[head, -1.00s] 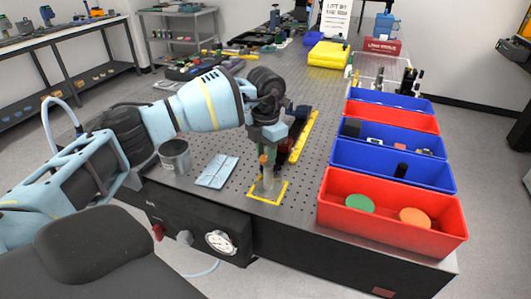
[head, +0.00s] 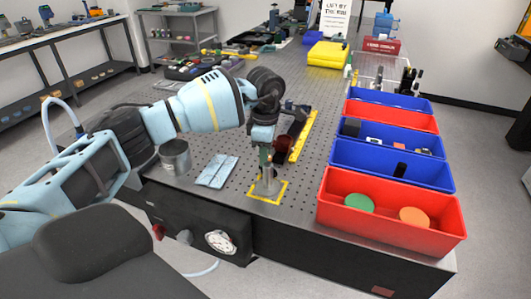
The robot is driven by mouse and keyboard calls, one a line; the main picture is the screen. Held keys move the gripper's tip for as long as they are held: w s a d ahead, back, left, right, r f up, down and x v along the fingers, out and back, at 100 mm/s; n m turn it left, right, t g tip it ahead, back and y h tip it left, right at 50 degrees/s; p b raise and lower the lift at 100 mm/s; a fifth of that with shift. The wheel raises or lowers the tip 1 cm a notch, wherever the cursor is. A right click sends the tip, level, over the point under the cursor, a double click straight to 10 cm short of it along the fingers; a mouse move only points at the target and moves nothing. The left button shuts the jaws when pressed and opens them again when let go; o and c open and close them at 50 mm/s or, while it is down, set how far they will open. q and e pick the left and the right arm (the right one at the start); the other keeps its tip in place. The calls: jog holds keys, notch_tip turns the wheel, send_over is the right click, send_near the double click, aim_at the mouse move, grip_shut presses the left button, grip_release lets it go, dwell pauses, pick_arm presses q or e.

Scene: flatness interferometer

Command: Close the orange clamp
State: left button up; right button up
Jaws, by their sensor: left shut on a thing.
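The clamp (head: 268,183) is a small grey upright post on a base, inside a yellow outlined square on the perforated metal table. Only a little orange shows near its top, where my gripper hides most of the handle. My left gripper (head: 267,160) points down over the clamp and is shut on the top part of it. The exact grip is too small to make out. My right gripper is not in view.
A grey metal cup (head: 175,157) and a light blue folded cloth (head: 217,171) lie left of the clamp. A yellow strip (head: 303,137) lies behind it. A red bin (head: 391,233) with green and orange discs stands at right, with blue bins behind.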

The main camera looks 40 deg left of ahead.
pick_arm(q)
jog(key=m, duration=0.5)
jog(key=shift+m+b, duration=0.3)
jog(key=shift+m, duration=0.1)
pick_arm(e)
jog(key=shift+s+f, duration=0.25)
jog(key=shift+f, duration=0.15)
pick_arm(q)
jog(key=o, duration=1)
jog(key=shift+c, duration=0.2)
jog(key=shift+r, duration=0.1)
notch_tip(320, 180, up, 8)
jog(key=shift+f, duration=0.2)
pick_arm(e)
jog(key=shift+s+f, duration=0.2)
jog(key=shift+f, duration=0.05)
pick_arm(q)
jog(key=shift+s+f, duration=0.1)
